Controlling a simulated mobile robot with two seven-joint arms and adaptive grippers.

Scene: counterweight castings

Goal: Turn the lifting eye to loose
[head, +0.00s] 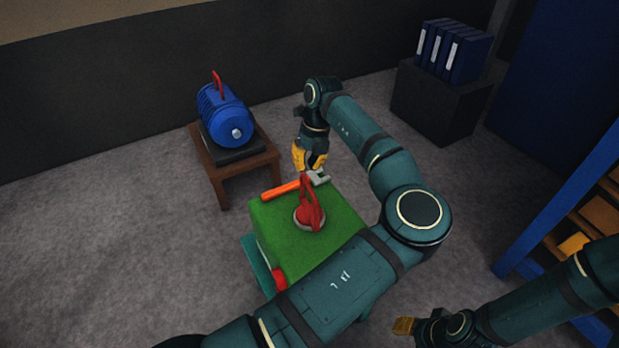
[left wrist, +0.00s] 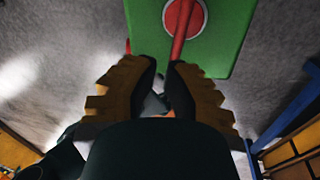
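The red lifting eye (head: 311,207) stands on a round red base on top of the green casting (head: 335,217). My left gripper (head: 309,168) has yellow fingers and hangs at the casting's far edge, behind the lifting eye. Its fingers (left wrist: 162,72) are apart with a gap between them.
An orange-handled hammer (head: 284,189) lies on the casting's far edge, its grey head near my left fingers. A blue motor (head: 222,117) with a red eye stands on a brown table (head: 263,162). Binders top a dark cabinet (head: 437,101). A blue shelf (head: 545,215) stands right.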

